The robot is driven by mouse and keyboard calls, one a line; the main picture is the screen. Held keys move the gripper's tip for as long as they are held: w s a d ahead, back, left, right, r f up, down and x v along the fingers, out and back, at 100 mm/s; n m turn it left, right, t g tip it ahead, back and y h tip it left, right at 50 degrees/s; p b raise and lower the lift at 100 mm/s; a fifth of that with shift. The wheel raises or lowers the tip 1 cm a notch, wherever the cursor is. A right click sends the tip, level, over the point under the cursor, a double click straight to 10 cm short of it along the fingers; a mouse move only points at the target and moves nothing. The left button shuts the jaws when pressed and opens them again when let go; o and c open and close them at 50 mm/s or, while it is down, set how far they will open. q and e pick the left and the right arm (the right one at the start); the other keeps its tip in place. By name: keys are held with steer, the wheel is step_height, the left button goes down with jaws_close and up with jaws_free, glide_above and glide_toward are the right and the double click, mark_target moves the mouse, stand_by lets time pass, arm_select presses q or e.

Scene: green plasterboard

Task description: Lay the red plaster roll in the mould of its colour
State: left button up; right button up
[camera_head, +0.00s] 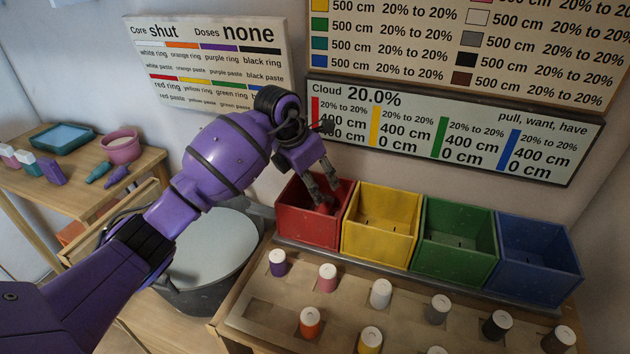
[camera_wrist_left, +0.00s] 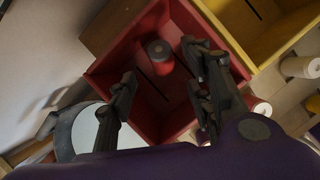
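The red plaster roll (camera_wrist_left: 163,64), with a grey end, is inside the red mould (camera_wrist_left: 213,20), an open box. In the wrist view the roll lies beyond my fingertips, near one wall, with its grey end towards the camera. Whether it stands or leans is hard to tell. In the head view the red mould (camera_head: 308,226) is leftmost in the row, and a bit of the roll (camera_head: 325,208) shows by the fingertips. My left gripper (camera_head: 328,194) reaches down into this mould, its fingers spread apart with nothing between them. My right gripper is not in view.
Yellow (camera_head: 380,239), green (camera_head: 452,258) and blue (camera_head: 538,272) boxes stand to the right of the red one. Several white-topped rolls, including an orange one (camera_head: 309,322), stand in front. A large grey tub (camera_head: 208,250) is at left. A sign board (camera_head: 450,135) hangs close behind.

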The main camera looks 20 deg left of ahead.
arm_select(q)
steer(key=v, duration=1.2)
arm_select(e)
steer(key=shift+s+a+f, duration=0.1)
arm_select(q)
step_height(320, 180, up, 7)
steer(key=p, duration=0.2)
steer(key=shift+p, duration=0.3)
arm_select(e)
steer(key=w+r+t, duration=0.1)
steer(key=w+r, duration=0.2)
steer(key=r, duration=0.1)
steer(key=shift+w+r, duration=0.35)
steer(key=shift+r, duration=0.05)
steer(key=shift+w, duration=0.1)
